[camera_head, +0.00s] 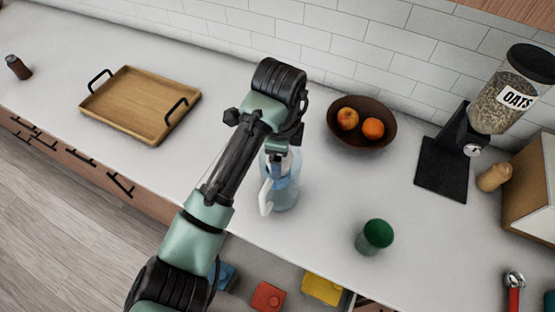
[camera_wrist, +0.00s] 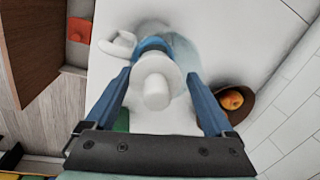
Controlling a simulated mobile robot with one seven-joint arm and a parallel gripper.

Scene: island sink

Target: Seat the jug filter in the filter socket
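The jug (camera_head: 284,192) is clear, with a white handle (camera_head: 266,196), and stands on the counter under my gripper (camera_head: 283,150). In the wrist view the handle (camera_wrist: 117,45) shows at upper left. The jug filter (camera_wrist: 155,90) is a white round body with a knob, between my two blue fingers (camera_wrist: 159,76). The filter is over the jug's mouth. A blue part (camera_wrist: 153,45) shows beside it. The filter socket is not clearly visible, and I cannot tell how deep the filter sits.
A wooden tray (camera_head: 140,104) is at left and a fruit bowl (camera_head: 352,104) behind right. A green-lidded jar (camera_head: 375,237) stands front right. The oats dispenser (camera_head: 470,130) is at right. An open drawer with red (camera_head: 268,297) and yellow (camera_head: 322,288) items lies below the front edge.

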